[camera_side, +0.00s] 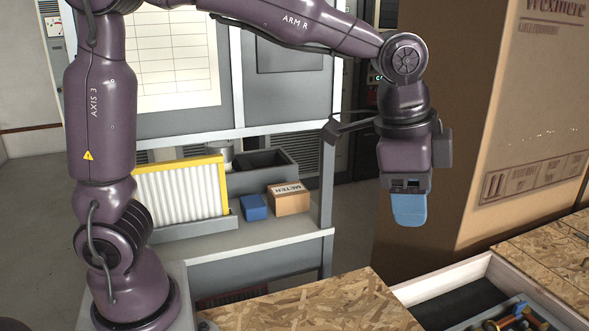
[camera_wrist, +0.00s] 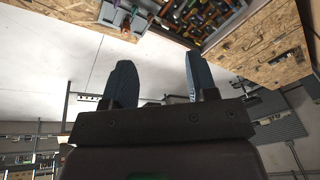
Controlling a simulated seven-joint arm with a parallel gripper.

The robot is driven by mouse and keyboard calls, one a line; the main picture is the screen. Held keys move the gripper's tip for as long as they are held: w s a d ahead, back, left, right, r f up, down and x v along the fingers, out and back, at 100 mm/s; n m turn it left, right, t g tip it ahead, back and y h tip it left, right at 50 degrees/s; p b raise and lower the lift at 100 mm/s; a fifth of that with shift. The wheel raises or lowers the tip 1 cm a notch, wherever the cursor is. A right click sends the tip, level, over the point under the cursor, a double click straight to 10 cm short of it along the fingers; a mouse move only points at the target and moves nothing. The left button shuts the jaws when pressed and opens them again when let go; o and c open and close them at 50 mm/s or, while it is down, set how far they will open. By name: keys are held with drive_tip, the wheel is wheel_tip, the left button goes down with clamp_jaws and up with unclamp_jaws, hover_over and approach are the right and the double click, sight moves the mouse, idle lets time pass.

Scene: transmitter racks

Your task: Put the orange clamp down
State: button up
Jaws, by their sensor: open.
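My gripper (camera_side: 409,207) hangs pointing down at the right of the side view, with blue fingers, above the floor gap between the chipboard top and the large cardboard box. In the wrist view my gripper (camera_wrist: 158,82) shows two blue fingers spread well apart with nothing between them. It is open and empty. I cannot make out an orange clamp for certain. A drawer (camera_side: 440,283) at the lower right holds several colourful tools, and some orange pieces show among them. The tools (camera_wrist: 190,15) also show at the top of the wrist view, too small to tell apart.
A chipboard top (camera_side: 320,305) lies in front, with another chipboard surface (camera_side: 555,255) at the right. A large cardboard box (camera_side: 535,110) stands behind the drawer. A shelf (camera_side: 270,238) holds a yellow-framed filter (camera_side: 180,190), a blue box (camera_side: 254,207) and a small carton (camera_side: 289,199).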

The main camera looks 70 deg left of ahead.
drive_tip(key=s+a+n+t, duration=0.2)
drive_tip(key=s+a+n, duration=0.7)
drive_tip(key=s, duration=0.7)
drive_tip(key=a, duration=0.3)
drive_tip(key=shift+s+r+t, duration=0.3)
drive_tip(key=shift+r+t, duration=0.1)
idle(0.8)
